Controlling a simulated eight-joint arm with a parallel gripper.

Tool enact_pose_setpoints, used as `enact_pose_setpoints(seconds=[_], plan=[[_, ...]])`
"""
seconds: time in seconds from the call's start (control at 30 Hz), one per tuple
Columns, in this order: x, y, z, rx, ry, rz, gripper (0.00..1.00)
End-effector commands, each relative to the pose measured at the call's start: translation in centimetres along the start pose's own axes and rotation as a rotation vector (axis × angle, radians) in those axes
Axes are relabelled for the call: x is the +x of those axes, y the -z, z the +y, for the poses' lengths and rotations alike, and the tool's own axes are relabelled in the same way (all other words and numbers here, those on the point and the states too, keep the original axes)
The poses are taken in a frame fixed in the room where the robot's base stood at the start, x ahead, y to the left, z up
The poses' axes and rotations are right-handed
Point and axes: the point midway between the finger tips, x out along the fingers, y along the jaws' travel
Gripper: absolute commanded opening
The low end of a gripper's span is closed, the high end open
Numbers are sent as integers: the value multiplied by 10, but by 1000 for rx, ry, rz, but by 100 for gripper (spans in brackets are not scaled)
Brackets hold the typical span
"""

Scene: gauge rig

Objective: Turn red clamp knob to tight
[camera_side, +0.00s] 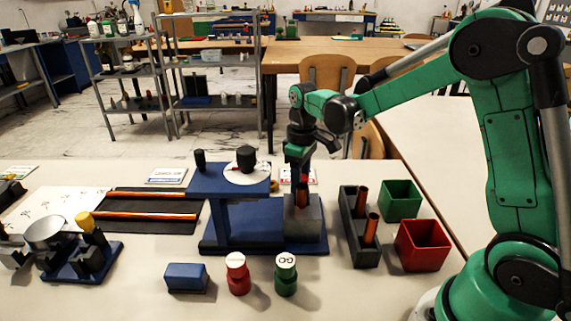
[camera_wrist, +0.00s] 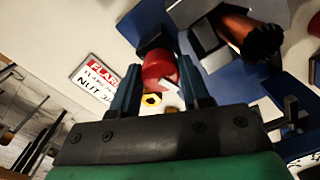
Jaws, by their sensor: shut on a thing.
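The red clamp knob (camera_wrist: 158,70) shows in the wrist view between the two dark blue fingers of my gripper (camera_wrist: 160,88). The fingers are shut on its sides. In the side view my gripper (camera_side: 300,157) points down behind the grey block (camera_side: 304,222) at the right of the blue gauge stand (camera_side: 230,183). A copper rod (camera_wrist: 236,27) with a black end shows right of the knob in the wrist view.
A dial (camera_side: 247,174) sits on the stand. Right of it are a dark rack (camera_side: 359,245) with copper rods, a green bin (camera_side: 400,199) and a red bin (camera_side: 422,244). In front stand a blue block (camera_side: 186,277), a red piece (camera_side: 237,275) and a green "GO" piece (camera_side: 286,275).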

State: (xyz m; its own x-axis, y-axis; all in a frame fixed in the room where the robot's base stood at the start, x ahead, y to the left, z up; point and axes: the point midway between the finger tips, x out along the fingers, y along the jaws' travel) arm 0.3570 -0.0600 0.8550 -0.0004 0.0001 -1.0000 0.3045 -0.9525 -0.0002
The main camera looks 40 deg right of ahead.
Motion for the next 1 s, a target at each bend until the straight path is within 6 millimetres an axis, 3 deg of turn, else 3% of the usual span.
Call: enact_pose_setpoints(seconds=[0.43, 1.0], plan=[[0, 0, 0, 269, 0, 1, 0], [0, 0, 0, 327, 0, 1, 0]])
